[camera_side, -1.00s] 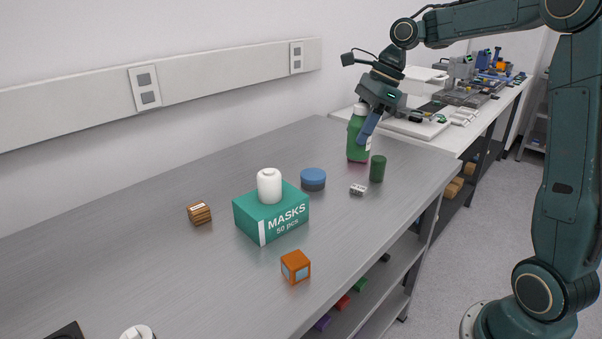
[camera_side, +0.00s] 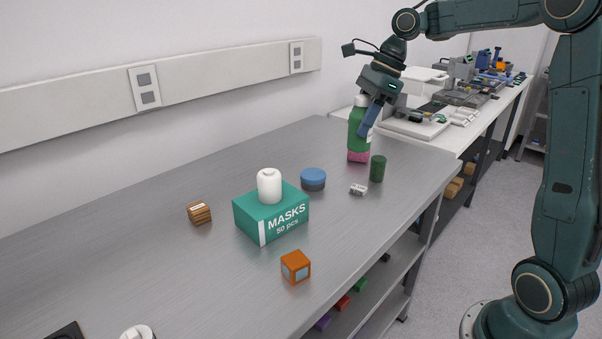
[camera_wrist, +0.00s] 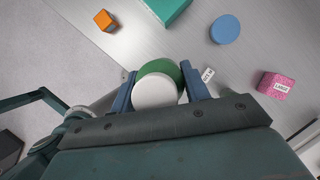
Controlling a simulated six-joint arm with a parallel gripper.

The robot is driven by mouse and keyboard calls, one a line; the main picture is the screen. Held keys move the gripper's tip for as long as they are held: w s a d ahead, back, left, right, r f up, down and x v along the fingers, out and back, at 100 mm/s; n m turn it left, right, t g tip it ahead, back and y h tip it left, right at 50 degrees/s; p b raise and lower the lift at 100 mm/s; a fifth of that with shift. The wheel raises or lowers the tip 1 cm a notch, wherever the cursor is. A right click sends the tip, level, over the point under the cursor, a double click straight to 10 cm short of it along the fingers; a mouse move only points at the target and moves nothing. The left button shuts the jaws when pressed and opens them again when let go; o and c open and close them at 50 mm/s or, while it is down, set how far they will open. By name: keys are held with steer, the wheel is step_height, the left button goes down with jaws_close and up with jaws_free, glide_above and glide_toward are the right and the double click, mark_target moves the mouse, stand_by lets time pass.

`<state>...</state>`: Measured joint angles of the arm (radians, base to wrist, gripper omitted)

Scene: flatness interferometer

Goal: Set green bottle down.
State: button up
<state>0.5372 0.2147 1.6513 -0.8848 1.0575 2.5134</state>
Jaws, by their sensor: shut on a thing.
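The green bottle (camera_side: 357,137), with a white cap, is upright in my gripper (camera_side: 368,120) near the far end of the metal bench. In the wrist view, the blue fingers of my gripper (camera_wrist: 160,86) are on either side of the bottle (camera_wrist: 160,68), with the white cap between them. The side view shows the bottle's base in front of a pink box (camera_side: 358,156); the bottle looks raised above the bench. In the wrist view the pink box (camera_wrist: 277,84) stands apart, to the right of the bottle.
A dark green cylinder (camera_side: 377,168), a small white labelled block (camera_side: 358,189) and a blue-topped round tin (camera_side: 313,179) stand close by. A teal masks box (camera_side: 272,216) bears a white bottle (camera_side: 269,187). An orange cube (camera_side: 295,267) and wooden block (camera_side: 199,213) lie nearer. The bench's left is mostly clear.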

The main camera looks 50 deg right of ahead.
steer(key=w+d+f+m+t+h, duration=0.1)
steer(key=d+f+m, duration=0.3)
steer(key=d, duration=0.8)
steer(key=d+f+m+h, duration=0.1)
steer(key=d+f+m, duration=0.25)
steer(key=d, duration=0.85)
steer(key=w+d+f+m+t+h, duration=0.1)
steer(key=d+f+m+h, duration=0.2)
steer(key=d, duration=0.9)
steer(key=shift+y, duration=0.7)
steer(key=shift+a+f, duration=0.15)
steer(key=shift+f, duration=4.4)
steer(key=shift+f, duration=0.15)
steer(key=o, duration=1.1)
steer(key=v, duration=1.2)
steer(key=shift+w+r, duration=0.1)
steer(key=shift+r, duration=0.1)
